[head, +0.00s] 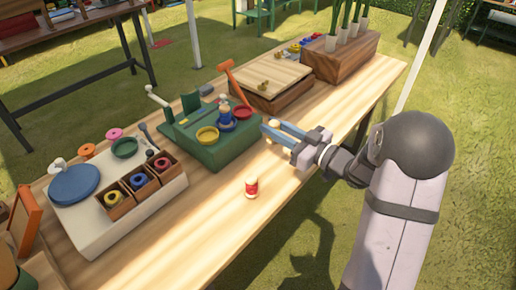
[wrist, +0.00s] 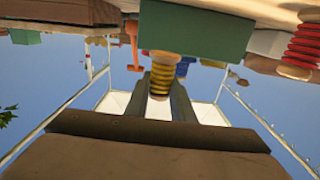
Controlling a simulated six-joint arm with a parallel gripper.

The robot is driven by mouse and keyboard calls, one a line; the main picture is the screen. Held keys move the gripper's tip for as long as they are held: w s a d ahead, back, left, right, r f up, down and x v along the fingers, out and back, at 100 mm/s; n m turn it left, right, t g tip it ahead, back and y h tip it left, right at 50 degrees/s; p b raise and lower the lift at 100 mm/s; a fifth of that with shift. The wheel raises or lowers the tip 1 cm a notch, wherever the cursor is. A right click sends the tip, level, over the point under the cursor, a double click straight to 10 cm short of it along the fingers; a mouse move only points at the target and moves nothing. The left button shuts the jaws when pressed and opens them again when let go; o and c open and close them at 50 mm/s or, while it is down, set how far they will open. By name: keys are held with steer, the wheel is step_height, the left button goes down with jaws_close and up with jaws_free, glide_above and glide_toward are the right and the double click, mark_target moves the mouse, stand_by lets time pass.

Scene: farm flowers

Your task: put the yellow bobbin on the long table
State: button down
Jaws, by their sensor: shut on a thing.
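My gripper (head: 272,129) reaches in from the right, over the long table (head: 205,220), close to the green machine. In the wrist view my gripper (wrist: 162,92) is shut on the yellow bobbin (wrist: 162,70), a spool with yellow winding and dark stripes. In the head view the bobbin is mostly hidden by the fingers, with only a pale end perhaps showing. It appears held above the tabletop.
A red bobbin (head: 251,187) stands on the table, also in the wrist view (wrist: 304,45). A green machine (head: 215,145) with small bowls is behind. A white board (head: 115,215) with wooden boxes is left; a lidded wooden box (head: 270,82) and planter (head: 340,58) are farther back.

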steer(key=shift+f, duration=3.35)
steer(key=shift+f+b, duration=0.1)
steer(key=shift+b, duration=0.2)
steer(key=shift+f, duration=0.1)
steer(key=c, duration=1.5)
jaws_free()
steer(key=shift+r, duration=0.25)
steer(key=v, duration=1.2)
steer(key=shift+b, duration=0.35)
